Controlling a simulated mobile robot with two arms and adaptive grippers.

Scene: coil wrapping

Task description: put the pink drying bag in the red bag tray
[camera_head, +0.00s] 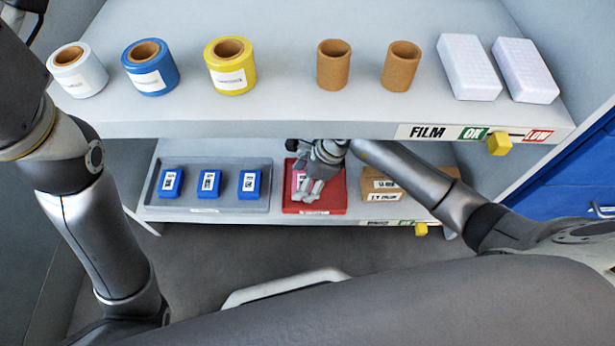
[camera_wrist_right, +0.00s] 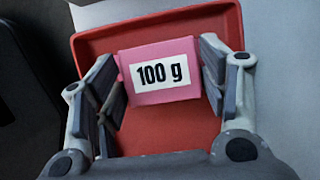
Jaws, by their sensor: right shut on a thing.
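The pink drying bag (camera_wrist_right: 163,73) has a white label reading "100 g". My right gripper (camera_wrist_right: 164,84) is shut on it, one finger at each side. The red bag tray (camera_wrist_right: 175,138) lies behind and around the bag in the right wrist view; I cannot tell whether the bag touches its floor. My left gripper is not in view; only the left arm shows.
Left of the red tray, a grey tray (camera_head: 205,206) holds three blue packs. Brown boxes (camera_head: 382,187) stand to the right. The upper shelf (camera_head: 290,108) overhangs the trays and carries film rolls, brown cores and white blocks.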

